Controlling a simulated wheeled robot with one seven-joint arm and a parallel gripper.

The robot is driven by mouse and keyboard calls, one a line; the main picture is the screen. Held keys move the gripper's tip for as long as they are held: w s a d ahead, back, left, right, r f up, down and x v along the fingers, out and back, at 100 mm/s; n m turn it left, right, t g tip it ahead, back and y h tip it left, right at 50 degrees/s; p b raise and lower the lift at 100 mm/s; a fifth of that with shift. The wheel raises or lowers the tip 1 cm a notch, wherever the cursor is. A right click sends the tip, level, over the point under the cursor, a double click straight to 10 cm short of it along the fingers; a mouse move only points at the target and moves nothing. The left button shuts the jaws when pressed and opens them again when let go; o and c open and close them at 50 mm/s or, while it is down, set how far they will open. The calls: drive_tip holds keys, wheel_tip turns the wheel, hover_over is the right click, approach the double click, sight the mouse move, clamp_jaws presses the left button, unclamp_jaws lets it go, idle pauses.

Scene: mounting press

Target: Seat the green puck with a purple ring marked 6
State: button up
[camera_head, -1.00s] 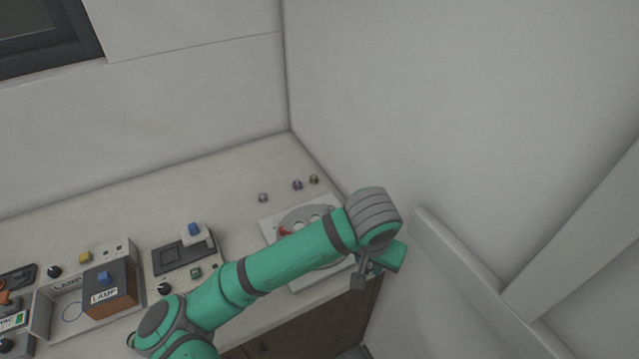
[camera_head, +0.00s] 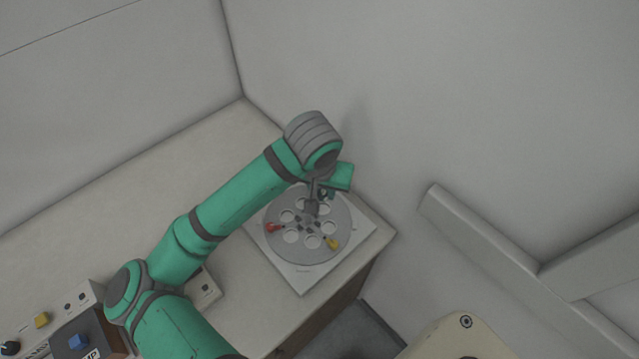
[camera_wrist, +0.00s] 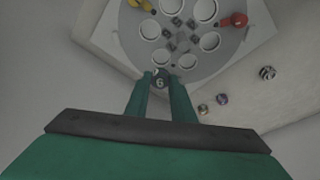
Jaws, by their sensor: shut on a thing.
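The puck marked 6 (camera_wrist: 161,79) is between my fingertips in the wrist view. It looks dark, its number faces the camera, and its purple ring cannot be made out. My gripper (camera_wrist: 160,80) is shut on it, above the edge of a grey round plate (camera_wrist: 145,68) with several round holes. The nearest hole lies just beyond the fingertips. Whether the puck touches the plate cannot be told. In the head view my gripper (camera_head: 313,207) is over the far part of the plate (camera_head: 290,251), and the puck is too small to tell.
A red piece (camera_wrist: 238,19) and a yellow piece (camera_wrist: 146,5) sit at the plate's rim. Three small pucks lie on the bench beside it: one brownish (camera_wrist: 203,109), one purple (camera_wrist: 222,99), one pale (camera_wrist: 267,73). A wall stands close behind.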

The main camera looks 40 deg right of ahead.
drive_tip(key=shift+f, duration=3.05)
drive_tip(key=shift+s+f, duration=0.1)
drive_tip(key=o, duration=1.1)
drive_tip(key=shift+c, duration=0.2)
drive_tip(key=v, duration=1.1)
